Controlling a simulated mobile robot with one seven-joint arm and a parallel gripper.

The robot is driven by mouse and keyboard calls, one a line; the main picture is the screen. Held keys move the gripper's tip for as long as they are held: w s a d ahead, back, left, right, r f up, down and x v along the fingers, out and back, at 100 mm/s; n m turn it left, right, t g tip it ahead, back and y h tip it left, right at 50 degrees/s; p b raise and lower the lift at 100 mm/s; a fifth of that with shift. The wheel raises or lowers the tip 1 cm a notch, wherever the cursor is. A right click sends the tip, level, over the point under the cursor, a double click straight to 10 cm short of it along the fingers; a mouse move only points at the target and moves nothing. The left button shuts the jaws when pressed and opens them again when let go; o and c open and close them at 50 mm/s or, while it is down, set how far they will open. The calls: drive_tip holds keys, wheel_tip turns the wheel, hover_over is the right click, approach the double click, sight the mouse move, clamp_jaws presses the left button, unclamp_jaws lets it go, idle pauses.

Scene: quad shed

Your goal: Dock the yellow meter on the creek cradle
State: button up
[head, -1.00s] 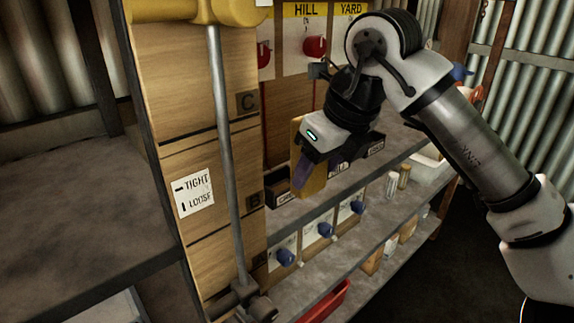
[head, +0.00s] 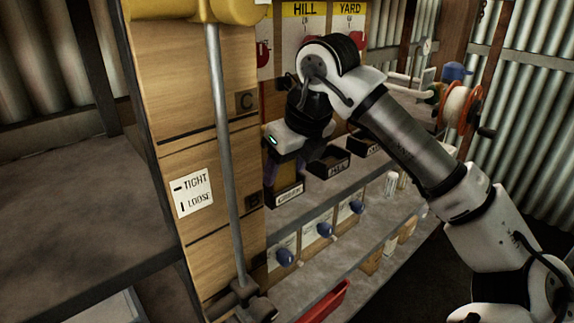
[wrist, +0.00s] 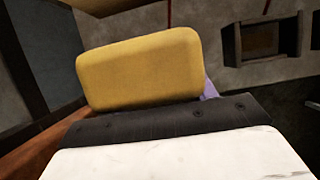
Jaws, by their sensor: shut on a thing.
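The yellow meter (wrist: 138,70), a rounded block, is in my gripper, with a purple finger (wrist: 208,90) showing at its right edge in the wrist view. In the head view my gripper (head: 270,178) is beside the wooden post, and the meter is mostly hidden. A black cradle (head: 289,194) with a small, hard-to-read label stands just below and right of the gripper. I cannot tell whether the meter touches it. Two more black cradles, the middle one (head: 331,165) and the right one (head: 363,145), stand along the same shelf and look empty.
The wooden post (head: 187,110) with a grey rod (head: 224,150) stands close left of my gripper. HILL and YARD panels (head: 325,12) are behind. Blue knobs (head: 323,230) line the shelf below. A cable reel (head: 457,106) is at the right.

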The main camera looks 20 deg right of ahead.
drive_tip(key=shift+f, duration=0.2)
drive_tip(key=o, duration=1.1)
drive_tip(key=shift+r, duration=0.1)
drive_tip(key=shift+r, duration=0.25)
drive_tip(key=p+v, duration=0.1)
drive_tip(key=v, duration=1)
drive_tip(key=shift+s+r+p, duration=0.1)
drive_tip(key=shift+r+p, duration=0.25)
